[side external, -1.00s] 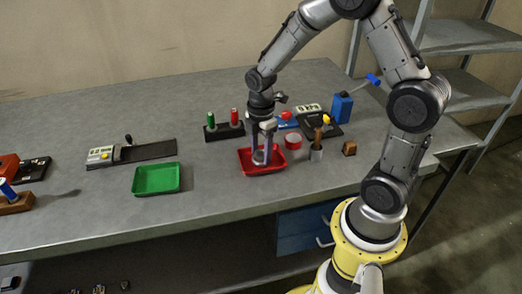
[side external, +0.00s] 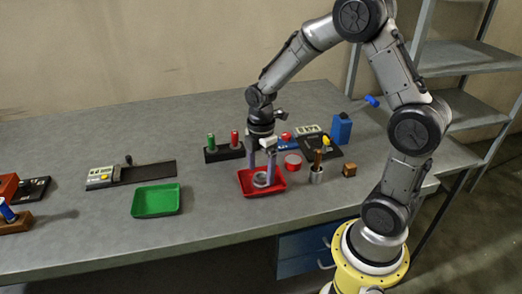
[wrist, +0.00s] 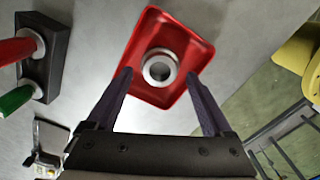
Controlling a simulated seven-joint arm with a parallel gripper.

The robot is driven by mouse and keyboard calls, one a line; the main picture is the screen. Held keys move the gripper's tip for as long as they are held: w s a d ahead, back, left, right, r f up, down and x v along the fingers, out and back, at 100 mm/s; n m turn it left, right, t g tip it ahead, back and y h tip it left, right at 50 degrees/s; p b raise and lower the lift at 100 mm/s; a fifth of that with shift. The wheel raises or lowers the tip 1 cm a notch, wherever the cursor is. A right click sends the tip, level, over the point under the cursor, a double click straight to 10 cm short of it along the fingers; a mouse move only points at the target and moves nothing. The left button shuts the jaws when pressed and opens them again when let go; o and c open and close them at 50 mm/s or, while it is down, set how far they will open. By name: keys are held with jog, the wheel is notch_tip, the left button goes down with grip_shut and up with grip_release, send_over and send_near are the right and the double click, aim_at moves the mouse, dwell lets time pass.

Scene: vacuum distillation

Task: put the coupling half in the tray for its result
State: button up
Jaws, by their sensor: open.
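The coupling half (wrist: 160,68), a silvery metal ring with a round bore, lies inside the red tray (wrist: 143,30). In the side view the coupling half (side external: 262,179) sits on the floor of the red tray (side external: 282,191), partly behind my fingers. My gripper (side external: 262,177) is above the tray with its fingers spread, and it holds nothing. In the wrist view my gripper (wrist: 161,75) has one finger on each side of the ring, with clear gaps to it. A green tray (side external: 156,200) stands empty to the left.
A black stand (side external: 224,154) with a green and a red cylinder is behind the red tray. A red-and-white round item (side external: 293,162), a cup with a brown handle (side external: 316,174) and a wooden block (side external: 349,170) stand to its right. A gauge with a black bed (side external: 140,173) lies behind the green tray.

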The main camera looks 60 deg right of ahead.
notch_tip(320, 180, up, 10)
jog(key=s+a+r+m+t, duration=0.2)
jog(key=s+a+r+m, duration=0.1)
jog(key=s+m, duration=0.4)
jog(key=s+a+r+m+t, duration=0.3)
jog(key=s+a+r+m, duration=0.1)
jog(key=s+m, duration=0.3)
jog(key=shift+s+a+t, duration=0.15)
jog(key=shift+s+t, duration=0.15)
jog(key=shift+s, duration=0.95)
